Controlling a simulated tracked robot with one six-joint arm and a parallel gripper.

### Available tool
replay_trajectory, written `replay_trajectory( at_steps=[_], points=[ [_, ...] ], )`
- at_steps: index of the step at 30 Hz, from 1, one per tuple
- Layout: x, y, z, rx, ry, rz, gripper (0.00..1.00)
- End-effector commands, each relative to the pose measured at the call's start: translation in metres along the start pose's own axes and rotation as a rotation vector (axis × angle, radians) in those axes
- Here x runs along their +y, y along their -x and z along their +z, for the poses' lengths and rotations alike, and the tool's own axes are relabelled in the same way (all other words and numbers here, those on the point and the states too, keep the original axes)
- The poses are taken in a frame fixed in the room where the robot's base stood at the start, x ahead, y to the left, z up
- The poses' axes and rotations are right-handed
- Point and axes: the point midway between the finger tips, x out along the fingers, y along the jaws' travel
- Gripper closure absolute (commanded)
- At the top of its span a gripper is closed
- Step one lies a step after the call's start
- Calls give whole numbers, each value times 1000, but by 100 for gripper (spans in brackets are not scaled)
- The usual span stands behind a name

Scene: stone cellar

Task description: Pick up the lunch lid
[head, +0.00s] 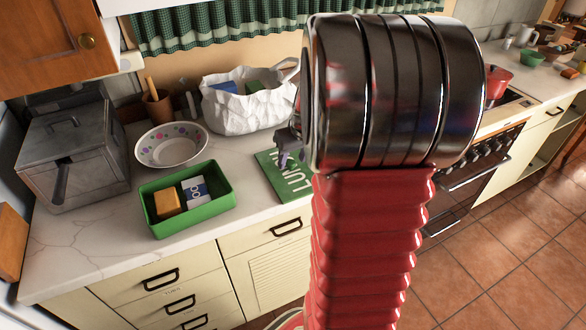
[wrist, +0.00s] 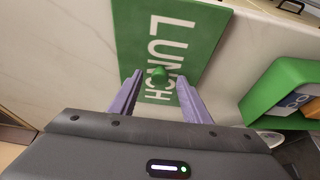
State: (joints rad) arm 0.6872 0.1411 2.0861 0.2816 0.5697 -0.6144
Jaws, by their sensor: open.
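The lunch lid is a flat green rectangle with white LUNCH lettering (wrist: 205,25) and a small green knob (wrist: 158,73). In the head view the lid (head: 268,172) lies on the counter, its right part hidden by my arm. My gripper (wrist: 159,78) is open, its two purple fingers apart with the knob between their tips in the wrist view. I cannot tell whether the fingers touch the knob. In the head view my gripper (head: 288,155) is mostly hidden behind my arm. The green lunch box (head: 188,225) stands open left of the lid, holding an orange-yellow block and a blue-and-white carton.
A dotted bowl (head: 171,146) stands behind the lunch box, with a white paper bag (head: 245,108) to the right of it. A grey metal container (head: 72,150) is at the left. The lunch box (wrist: 262,88) is right of the lid in the wrist view. Bare counter lies around the lid.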

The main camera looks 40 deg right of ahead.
Motion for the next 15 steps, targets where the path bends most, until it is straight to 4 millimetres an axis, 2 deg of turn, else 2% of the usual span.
replay_trajectory(
  at_steps=[4,15],
  points=[
    [0,-12,0,0,-1,-1,56],
    [0,-14,0,1,-1,1,56]
  ],
)
